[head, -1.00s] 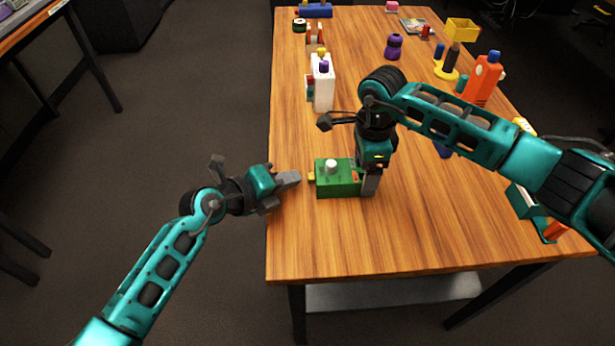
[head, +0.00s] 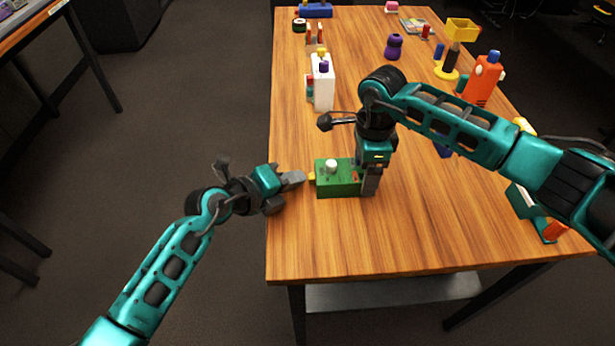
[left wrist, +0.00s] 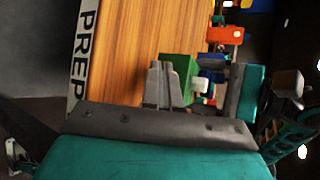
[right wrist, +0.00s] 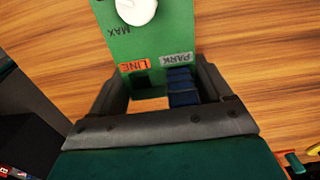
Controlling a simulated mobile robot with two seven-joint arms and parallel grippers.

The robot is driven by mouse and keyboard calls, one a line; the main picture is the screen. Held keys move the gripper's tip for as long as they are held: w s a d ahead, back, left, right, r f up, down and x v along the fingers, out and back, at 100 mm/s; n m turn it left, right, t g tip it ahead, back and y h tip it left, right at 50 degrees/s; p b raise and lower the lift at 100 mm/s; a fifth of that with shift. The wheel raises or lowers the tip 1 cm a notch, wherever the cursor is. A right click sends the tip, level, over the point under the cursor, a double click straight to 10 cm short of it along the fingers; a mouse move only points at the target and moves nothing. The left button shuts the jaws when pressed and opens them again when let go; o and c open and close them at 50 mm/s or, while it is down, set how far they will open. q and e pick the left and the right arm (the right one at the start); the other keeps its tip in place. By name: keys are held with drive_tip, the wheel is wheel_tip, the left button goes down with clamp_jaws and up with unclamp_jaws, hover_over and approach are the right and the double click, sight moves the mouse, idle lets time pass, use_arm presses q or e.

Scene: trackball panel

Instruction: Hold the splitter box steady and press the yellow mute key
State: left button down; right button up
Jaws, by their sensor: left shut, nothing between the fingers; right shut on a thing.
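The green splitter box (head: 338,187) sits near the table's left edge with a white knob (head: 331,165) on top. The yellow mute key (head: 311,177) sticks out of its left side. My right gripper (head: 371,182) points down, shut on the box's right end. The right wrist view shows the box (right wrist: 150,48) with MAX, LINE and PARK labels between the fingers. My left gripper (head: 299,178) is shut and empty, its tips right at the yellow key; I cannot tell whether they touch. In the left wrist view the fingertips (left wrist: 163,82) lie beside the green box (left wrist: 180,68) and hide the key.
A white bottle-like item (head: 323,90) stands behind the box. An orange container (head: 484,78) and a yellow stand (head: 447,72) are at the back right. Bare wood lies in front of the box. The table's left edge is under my left gripper.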

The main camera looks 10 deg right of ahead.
use_arm(q)
drive_tip(key=shift+d, duration=0.3)
drive_tip(key=shift+a, duration=0.15)
idle(0.3)
drive_tip(key=shift+a, duration=0.85)
drive_tip(key=a, duration=0.5)
drive_tip(key=shift+w, duration=0.2)
drive_tip(key=shift+r, duration=0.1)
idle(0.5)
drive_tip(key=s+a+r, duration=0.4)
drive_tip(key=a+r, duration=0.1)
drive_tip(key=r, duration=0.1)
drive_tip(key=shift+s+a, duration=0.15)
drive_tip(key=shift+a, duration=0.25)
idle(0.4)
